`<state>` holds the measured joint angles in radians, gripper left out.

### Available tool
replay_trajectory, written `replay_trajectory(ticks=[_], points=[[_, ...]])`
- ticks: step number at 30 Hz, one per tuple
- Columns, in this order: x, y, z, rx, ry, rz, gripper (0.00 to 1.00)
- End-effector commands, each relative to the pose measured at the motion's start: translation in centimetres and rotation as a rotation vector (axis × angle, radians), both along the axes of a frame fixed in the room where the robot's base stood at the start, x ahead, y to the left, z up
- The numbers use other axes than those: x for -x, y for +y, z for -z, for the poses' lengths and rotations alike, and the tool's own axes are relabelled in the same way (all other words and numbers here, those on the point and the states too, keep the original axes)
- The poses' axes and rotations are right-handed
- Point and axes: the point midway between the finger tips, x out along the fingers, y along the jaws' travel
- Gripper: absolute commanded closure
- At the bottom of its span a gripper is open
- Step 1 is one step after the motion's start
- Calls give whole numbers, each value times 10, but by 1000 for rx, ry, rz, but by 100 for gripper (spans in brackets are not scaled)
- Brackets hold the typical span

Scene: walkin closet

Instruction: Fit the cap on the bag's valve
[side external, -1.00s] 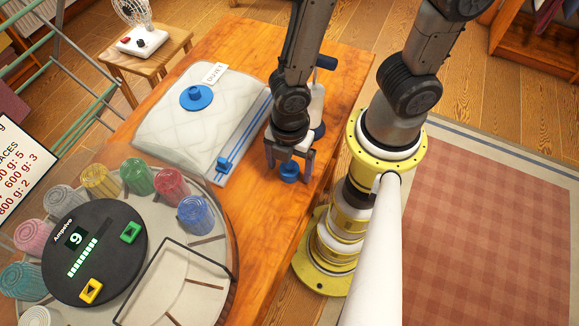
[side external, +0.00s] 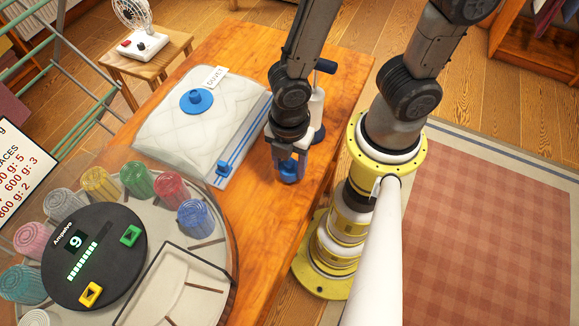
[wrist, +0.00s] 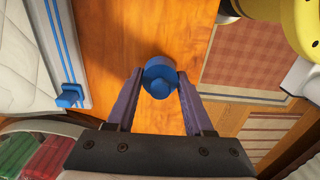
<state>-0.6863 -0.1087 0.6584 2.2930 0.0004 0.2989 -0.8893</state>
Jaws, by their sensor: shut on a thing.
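The blue cap (side external: 289,172) is on the wooden table to the right of the bag. It also shows between the fingertips in the wrist view (wrist: 158,76). My gripper (side external: 288,170) points down and is shut on the cap, one finger on each side; its fingertips also show in the wrist view (wrist: 159,78). I cannot tell whether the cap still touches the table. The clear quilted vacuum bag (side external: 165,125) lies on the table, with a round blue valve (side external: 197,101) on its upper part. A blue slider (side external: 223,168) sits on its blue-striped zip edge.
A white pump with a dark handle (side external: 324,66) stands just behind my gripper. A round carousel with coloured rolls (side external: 215,255) and a dark display disc (side external: 92,252) showing 9 is at the front left. A small fan (side external: 143,42) stands on a stool. Bare table lies around the cap.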

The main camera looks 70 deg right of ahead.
Motion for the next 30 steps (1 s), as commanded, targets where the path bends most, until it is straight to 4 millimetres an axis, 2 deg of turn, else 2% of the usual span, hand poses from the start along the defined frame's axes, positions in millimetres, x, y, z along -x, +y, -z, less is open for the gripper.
replay_trajectory(ticks=[3, 9, 14, 17, 20, 23, 26, 30], points=[[-2, 1, -25, -6, -8, 0, 100], [-1, 0, -61, -4, -5, 0, 100], [2, -2, -77, 8, 9, 1, 100], [-5, 4, -90, 10, 13, 3, 100], [-25, 16, -105, 8, 10, 20, 100], [-57, 25, -121, 5, 6, 68, 100], [-95, 29, -137, 2, 3, 132, 100], [-151, 22, -155, -1, -1, 236, 100]])
